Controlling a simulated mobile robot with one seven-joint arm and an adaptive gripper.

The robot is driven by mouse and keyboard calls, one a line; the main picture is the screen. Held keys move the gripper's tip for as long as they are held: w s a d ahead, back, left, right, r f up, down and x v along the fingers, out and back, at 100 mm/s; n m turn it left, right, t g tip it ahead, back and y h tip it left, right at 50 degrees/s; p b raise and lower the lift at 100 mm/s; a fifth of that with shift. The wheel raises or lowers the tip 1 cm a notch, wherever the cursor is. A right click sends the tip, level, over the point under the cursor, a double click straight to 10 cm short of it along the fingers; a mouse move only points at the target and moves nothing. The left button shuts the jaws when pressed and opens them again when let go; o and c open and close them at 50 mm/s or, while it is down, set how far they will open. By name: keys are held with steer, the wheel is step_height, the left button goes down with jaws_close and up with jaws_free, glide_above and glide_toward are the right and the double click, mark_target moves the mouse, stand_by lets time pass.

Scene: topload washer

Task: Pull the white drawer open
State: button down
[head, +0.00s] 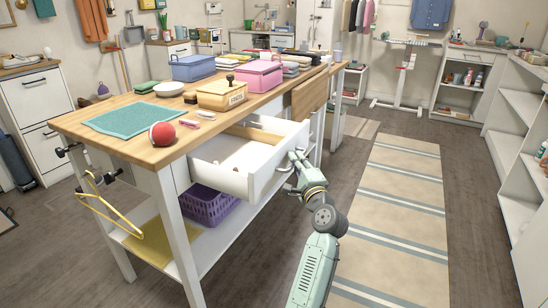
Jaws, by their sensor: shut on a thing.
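The white drawer (225,174) stands pulled out from under the wooden tabletop of the white table.
The wooden table (150,150) carries a teal cloth (135,117), a red ball (162,133), a wooden box (222,95), and blue and pink boxes. A purple basket (208,205) sits on the lower shelf. A striped rug (400,200) and clear floor lie to the right.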

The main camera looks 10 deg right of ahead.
steer(key=s+d, duration=0.4)
steer(key=d, duration=0.2)
steer(key=shift+s+d, duration=0.15)
steer(key=shift+s, duration=0.15)
steer(key=c, duration=1.7)
jaws_free()
steer(key=s, duration=0.4)
steer(key=s+d+f, duration=0.1)
steer(key=s, duration=0.6)
steer(key=shift+s+d+f, duration=0.3)
steer(key=shift+s+d, duration=0.1)
